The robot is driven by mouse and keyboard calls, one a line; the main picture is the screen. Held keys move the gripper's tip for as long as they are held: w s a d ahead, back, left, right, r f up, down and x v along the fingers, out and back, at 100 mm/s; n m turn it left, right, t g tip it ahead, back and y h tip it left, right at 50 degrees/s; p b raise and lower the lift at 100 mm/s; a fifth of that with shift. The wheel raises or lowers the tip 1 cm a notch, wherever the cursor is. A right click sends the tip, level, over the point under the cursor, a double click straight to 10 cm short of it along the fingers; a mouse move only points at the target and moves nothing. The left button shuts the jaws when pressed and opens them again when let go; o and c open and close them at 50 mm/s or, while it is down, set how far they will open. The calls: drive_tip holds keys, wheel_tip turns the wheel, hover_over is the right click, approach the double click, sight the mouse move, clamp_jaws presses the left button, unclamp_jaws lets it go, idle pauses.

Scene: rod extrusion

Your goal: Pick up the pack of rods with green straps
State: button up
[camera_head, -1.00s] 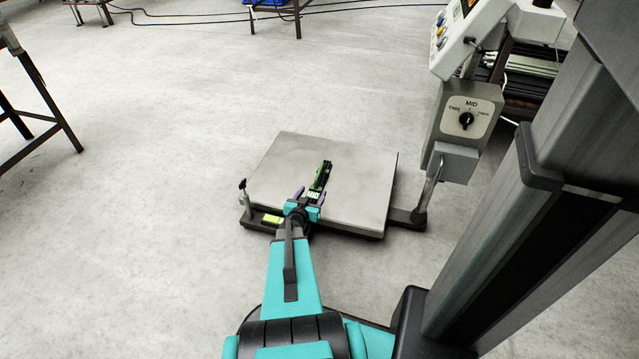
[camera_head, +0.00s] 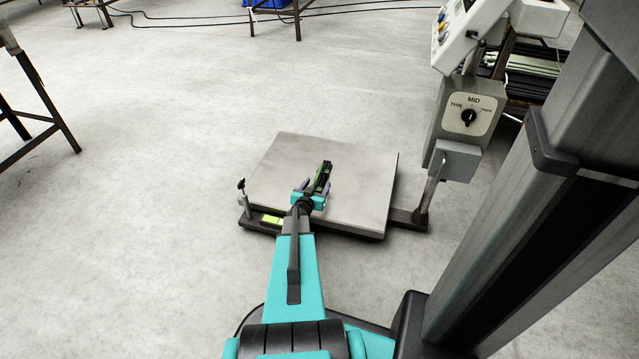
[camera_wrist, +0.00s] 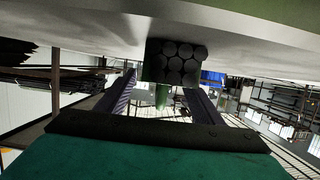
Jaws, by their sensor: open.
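The pack of dark rods (camera_head: 323,174) with green on it lies on the grey platform plate (camera_head: 358,190). In the wrist view the round dark ends of the pack (camera_wrist: 178,62) face me, with a green piece showing below them. My gripper (camera_head: 315,185) is open at the near end of the pack. In the wrist view its two purple fingers (camera_wrist: 162,85) stand apart, one to each side of the pack. Nothing is gripped. My gripper hides the near end of the pack in the head view.
The low platform has a knobbed post (camera_head: 242,190) at its left and a yellow-green label (camera_head: 271,219) at its front. A control box with a dial (camera_head: 468,117) stands at its right. A dark-legged table (camera_head: 42,110) is at far left.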

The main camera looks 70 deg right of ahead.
sight(319, 180)
drive_tip(key=shift+d, duration=0.1)
drive_tip(key=shift+b+x, duration=0.8)
drive_tip(key=shift+x, duration=0.25)
drive_tip(key=shift+w+b+x, duration=0.2)
drive_tip(key=shift+b+x, duration=0.55)
drive_tip(key=shift+x, duration=0.7)
